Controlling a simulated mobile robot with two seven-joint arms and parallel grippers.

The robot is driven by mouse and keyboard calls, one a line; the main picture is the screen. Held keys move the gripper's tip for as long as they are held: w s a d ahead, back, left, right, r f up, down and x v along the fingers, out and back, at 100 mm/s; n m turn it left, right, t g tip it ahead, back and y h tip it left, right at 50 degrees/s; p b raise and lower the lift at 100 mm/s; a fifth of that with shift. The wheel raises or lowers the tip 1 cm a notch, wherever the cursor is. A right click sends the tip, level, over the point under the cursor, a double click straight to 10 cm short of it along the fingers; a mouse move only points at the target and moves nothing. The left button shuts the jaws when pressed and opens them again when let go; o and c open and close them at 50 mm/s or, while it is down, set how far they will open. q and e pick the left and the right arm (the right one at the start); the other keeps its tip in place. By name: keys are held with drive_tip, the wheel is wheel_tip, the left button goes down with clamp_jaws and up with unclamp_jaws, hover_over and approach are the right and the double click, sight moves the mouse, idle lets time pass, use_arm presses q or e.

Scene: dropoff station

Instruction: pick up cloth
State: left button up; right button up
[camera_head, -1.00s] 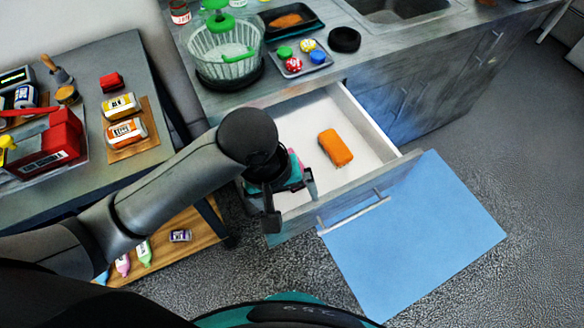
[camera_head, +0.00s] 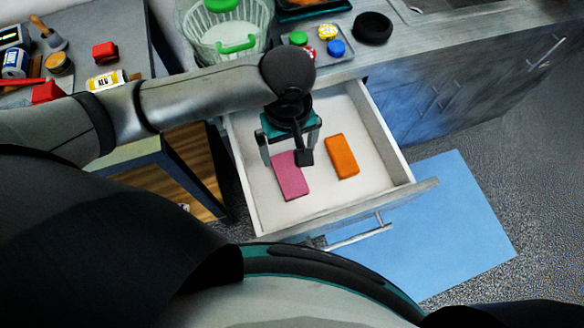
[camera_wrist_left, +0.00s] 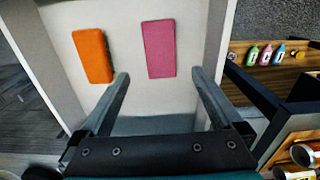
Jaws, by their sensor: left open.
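The open drawer (camera_head: 330,198) holds two flat rectangular pieces, one pink (camera_head: 291,180) and one orange (camera_head: 342,157); either could be the cloth. In the left wrist view the pink piece (camera_wrist_left: 159,49) lies ahead of and between the fingers, and the orange piece (camera_wrist_left: 92,56) lies to its left. My left gripper (camera_head: 286,158) is open and empty over the drawer, above the upper part of the pink piece and partly covering it in the head view. It is apart from both pieces. My right gripper is not in view.
The drawer walls (camera_wrist_left: 216,45) stand close around the gripper. The counter (camera_head: 410,50) above carries a glass basket (camera_head: 228,40), a tray of coloured caps (camera_head: 318,47) and a black round dish (camera_head: 372,28). A blue mat (camera_head: 462,210) lies on the floor. A side table stands left.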

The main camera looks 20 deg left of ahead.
use_arm(q)
drive_tip(key=b, duration=0.2)
hover_over(289, 173)
wheel_tip(289, 173, down, 6)
drive_tip(key=shift+r, duration=0.2)
drive_tip(key=shift+f, duration=0.85)
wheel_tip(289, 173, down, 4)
drive_tip(key=shift+f+b, duration=0.25)
drive_tip(key=shift+b, duration=0.9)
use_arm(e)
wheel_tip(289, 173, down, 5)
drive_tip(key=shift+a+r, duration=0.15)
use_arm(q)
drive_tip(key=shift+c, duration=1.3)
drive_tip(key=c, duration=1.1)
wheel_tip(289, 173, up, 20)
drive_tip(key=p, duration=0.7)
drive_tip(key=shift+c, duration=0.2)
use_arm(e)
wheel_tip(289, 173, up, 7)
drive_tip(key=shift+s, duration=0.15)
